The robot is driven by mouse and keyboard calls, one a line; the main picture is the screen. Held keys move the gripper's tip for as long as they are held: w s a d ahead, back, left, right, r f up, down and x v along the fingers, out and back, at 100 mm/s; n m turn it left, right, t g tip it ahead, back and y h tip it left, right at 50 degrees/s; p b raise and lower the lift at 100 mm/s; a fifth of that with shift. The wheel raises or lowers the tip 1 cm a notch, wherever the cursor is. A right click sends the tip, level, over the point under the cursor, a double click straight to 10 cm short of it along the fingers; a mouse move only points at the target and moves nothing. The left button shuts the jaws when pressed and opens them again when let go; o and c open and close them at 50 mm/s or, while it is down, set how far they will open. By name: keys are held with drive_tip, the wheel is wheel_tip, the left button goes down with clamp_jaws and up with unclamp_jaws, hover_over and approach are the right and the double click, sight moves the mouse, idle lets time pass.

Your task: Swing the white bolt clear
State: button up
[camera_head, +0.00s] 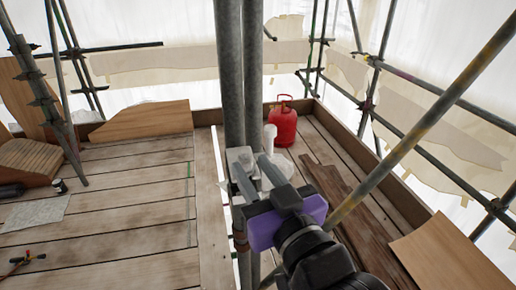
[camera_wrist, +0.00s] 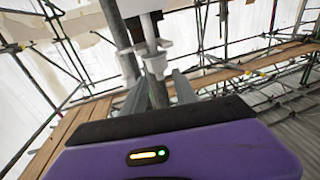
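A white bolt (camera_head: 269,138) stands upright in the head view, beside two vertical grey poles (camera_head: 240,80). A white fitting (camera_head: 241,157) sits against the poles just left of it. In the wrist view, white fittings (camera_wrist: 156,63) show around a grey pole, beyond my fingers; I cannot tell which part there is the bolt. My gripper (camera_head: 256,174), with a purple body, reaches up to the white parts from the near side. Its two grey fingers are apart, also in the wrist view (camera_wrist: 160,88). I see nothing clearly held between them. The fingers partly hide the lower white parts.
A red gas bottle (camera_head: 283,124) stands behind the bolt. A diagonal pole (camera_head: 430,118) crosses right of my gripper. Loose dark planks (camera_head: 350,205) lie on the deck at right.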

drive_tip(key=shift+w+f, duration=0.15)
drive_tip(key=shift+f, duration=0.1)
drive_tip(key=shift+w+a, duration=0.1)
drive_tip(key=shift+w, duration=0.15)
drive_tip(key=shift+p+x, duration=0.7)
drive_tip(key=shift+x, duration=2.8)
drive_tip(key=shift+f, duration=0.1)
clamp_jaws()
